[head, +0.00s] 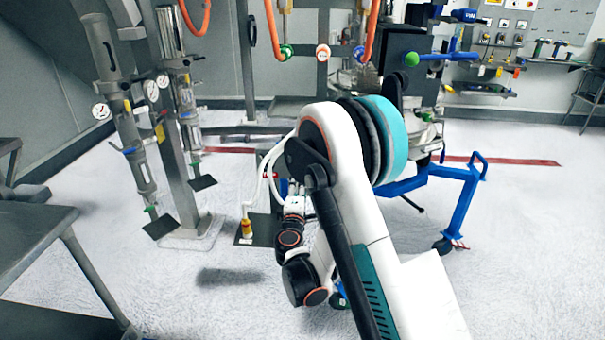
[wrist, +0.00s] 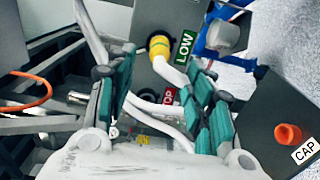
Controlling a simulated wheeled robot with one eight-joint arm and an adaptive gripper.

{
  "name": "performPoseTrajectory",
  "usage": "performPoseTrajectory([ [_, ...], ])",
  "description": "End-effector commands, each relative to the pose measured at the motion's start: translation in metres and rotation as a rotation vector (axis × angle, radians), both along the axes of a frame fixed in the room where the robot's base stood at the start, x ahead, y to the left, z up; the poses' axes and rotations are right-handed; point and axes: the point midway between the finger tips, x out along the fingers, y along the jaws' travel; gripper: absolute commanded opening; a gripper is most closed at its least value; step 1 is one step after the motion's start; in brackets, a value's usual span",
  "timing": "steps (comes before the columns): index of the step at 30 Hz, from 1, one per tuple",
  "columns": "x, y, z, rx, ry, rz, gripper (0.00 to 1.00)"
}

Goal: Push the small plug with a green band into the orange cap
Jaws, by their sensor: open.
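The orange cap (wrist: 288,134) stands on a grey panel (wrist: 262,108) at the right of the wrist view, beside a white label reading CAP. My gripper (wrist: 168,72) is open, with its teal-padded fingers spread apart. The cap lies to the right of the fingers and clear of them. I cannot make out a small plug with a green band for sure in either view. In the head view, the orange cap is not visible and my arm covers much of the middle.
A yellow fitting (wrist: 160,47) on a white hose sits beside a green LOW label (wrist: 185,48). A red label (wrist: 169,96) shows between the fingers. A blue wheeled frame (head: 468,205) stands right of my arm. A grey table (head: 35,235) is at left. Open floor lies between.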

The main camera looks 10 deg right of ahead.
Motion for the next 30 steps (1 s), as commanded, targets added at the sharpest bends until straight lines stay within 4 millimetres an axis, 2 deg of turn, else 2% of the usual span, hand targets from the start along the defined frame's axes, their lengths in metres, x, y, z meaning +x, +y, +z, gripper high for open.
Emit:
performPoseTrajectory([
  [8,0.012,-0.004,0.000,0.001,0.000,-0.001,0.48],
  [21,0.066,-0.022,0.000,0.001,0.000,-0.002,0.48],
  [30,0.084,-0.028,0.000,0.001,0.001,-0.001,0.48],
])
